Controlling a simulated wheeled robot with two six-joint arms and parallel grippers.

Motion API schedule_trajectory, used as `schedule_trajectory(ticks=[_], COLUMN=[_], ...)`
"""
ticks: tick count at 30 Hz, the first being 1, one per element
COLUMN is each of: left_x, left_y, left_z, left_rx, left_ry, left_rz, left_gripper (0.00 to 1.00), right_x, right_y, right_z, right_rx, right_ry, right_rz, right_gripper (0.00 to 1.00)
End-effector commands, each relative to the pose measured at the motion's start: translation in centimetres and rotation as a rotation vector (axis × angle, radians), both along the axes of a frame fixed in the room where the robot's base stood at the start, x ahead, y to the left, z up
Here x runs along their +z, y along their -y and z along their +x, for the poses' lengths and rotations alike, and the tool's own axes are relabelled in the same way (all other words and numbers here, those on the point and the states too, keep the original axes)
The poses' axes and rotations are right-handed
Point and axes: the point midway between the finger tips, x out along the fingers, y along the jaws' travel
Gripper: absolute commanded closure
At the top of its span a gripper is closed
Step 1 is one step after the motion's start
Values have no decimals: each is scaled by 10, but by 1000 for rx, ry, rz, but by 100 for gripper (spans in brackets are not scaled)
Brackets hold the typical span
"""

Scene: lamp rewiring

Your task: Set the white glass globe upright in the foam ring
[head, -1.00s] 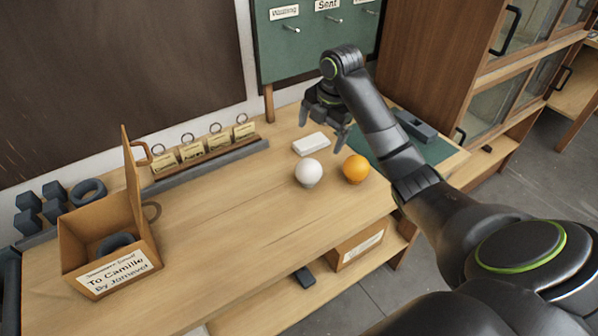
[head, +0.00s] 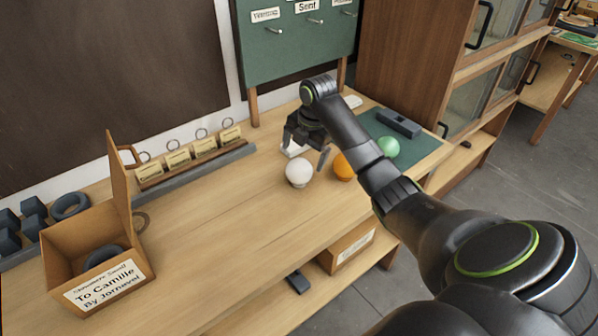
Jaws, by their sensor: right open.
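The white glass globe (head: 299,173) stands on the bench near its middle. My right gripper (head: 305,156) is open, with its fingers pointing down just behind and above the globe. I cannot tell whether a finger touches it. A dark foam ring (head: 103,257) lies inside the open cardboard box at the left, partly hidden by the box wall. Another dark ring (head: 70,205) stands behind the box beside dark blocks. My left gripper is not in view.
An orange ball (head: 343,166) is close to the globe's right, and a green ball (head: 388,147) sits on the green mat (head: 420,153). Bench between box and globe is clear.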

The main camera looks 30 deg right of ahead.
Motion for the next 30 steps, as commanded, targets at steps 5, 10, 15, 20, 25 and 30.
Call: schedule_trajectory(ticks=[5,10,15,20,25,30], left_x=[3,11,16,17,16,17], left_y=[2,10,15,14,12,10], left_z=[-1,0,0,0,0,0], left_rx=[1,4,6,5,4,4], left_ry=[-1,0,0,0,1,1], left_rz=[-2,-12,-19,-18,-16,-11], left_gripper=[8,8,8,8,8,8], right_x=[-14,-30,-55,-65,-66,-65], right_y=[-1,-1,-2,-2,-2,-2], right_z=[2,5,9,11,11,11], right_rx=[-1,0,-2,1,1,1], right_ry=[-1,-4,-3,0,0,0], right_rz=[0,2,2,0,-1,-1], right_gripper=[6,6,6,6,6,25])
